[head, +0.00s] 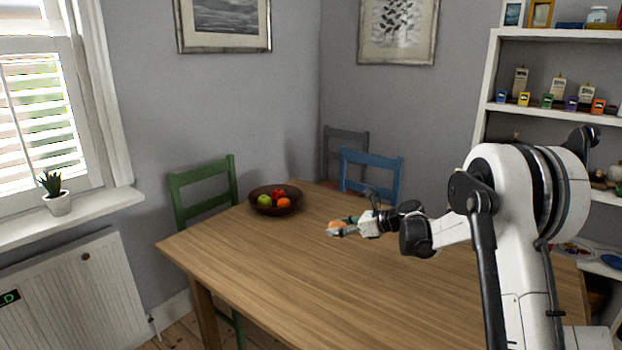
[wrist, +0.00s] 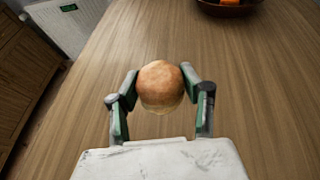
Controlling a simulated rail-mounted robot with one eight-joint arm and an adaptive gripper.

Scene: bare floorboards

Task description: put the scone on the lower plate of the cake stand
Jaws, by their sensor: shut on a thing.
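The scone (wrist: 160,86) is round and golden brown in the wrist view, between the two fingers of my gripper (wrist: 160,90). My gripper is shut on it, one finger on each side. In the head view my gripper (head: 343,228) is over the wooden table, and a small brownish-orange part of the scone (head: 335,225) shows at its fingers. The scone seems held above the table top, but the exact height is hard to tell. I see no cake stand in either view.
A dark bowl of fruit (head: 276,206) stands toward the back of the wooden table (head: 270,260). A green chair (head: 203,183) and a blue chair (head: 371,170) stand at the table. Shelves (head: 550,108) are at the right. The front of the table is clear.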

